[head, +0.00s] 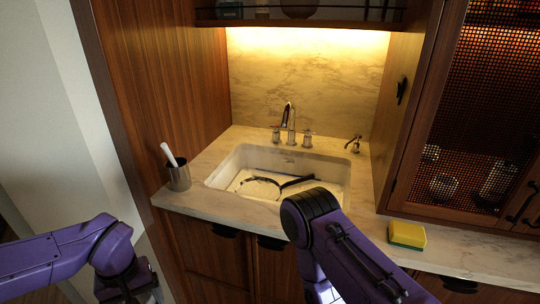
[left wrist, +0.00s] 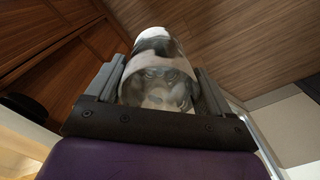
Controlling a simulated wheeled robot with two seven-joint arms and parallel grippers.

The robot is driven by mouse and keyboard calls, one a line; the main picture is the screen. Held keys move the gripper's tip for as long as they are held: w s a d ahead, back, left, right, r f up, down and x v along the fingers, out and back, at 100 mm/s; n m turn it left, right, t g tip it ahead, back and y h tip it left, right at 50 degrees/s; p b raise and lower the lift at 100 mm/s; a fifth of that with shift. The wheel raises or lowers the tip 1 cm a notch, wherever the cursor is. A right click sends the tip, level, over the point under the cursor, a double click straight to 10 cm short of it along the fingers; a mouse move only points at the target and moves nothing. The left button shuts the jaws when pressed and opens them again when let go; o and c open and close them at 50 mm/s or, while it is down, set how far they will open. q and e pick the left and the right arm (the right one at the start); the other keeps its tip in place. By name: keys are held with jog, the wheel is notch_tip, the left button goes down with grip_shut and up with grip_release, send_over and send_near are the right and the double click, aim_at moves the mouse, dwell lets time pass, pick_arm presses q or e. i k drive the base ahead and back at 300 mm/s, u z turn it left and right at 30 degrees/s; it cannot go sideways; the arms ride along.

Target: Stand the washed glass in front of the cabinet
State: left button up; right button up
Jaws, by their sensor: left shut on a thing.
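The clear glass (left wrist: 158,72) fills the middle of the left wrist view. My left gripper (left wrist: 160,88) is shut on it, with one dark finger along each side. In the head view my left gripper (head: 128,290) is at the bottom left, off the counter's left end, and I cannot make out the glass there. The cabinet (head: 470,110) with the dark mesh door stands on the counter at the right. Glassware shows dimly behind its mesh. My right arm crosses the lower middle of the head view, and its gripper is out of view.
A sink (head: 280,172) holding a pan is set in the marble counter (head: 460,256), below a faucet (head: 291,120). A yellow-green sponge (head: 407,235) lies in front of the cabinet. A metal cup (head: 178,177) with a white-handled item stands at the left. The counter right of the sponge is clear.

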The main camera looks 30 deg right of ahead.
aim_at(468, 251)
jog(key=u, duration=0.75)
jog(key=k, duration=1.6)
jog(key=z, duration=2.1)
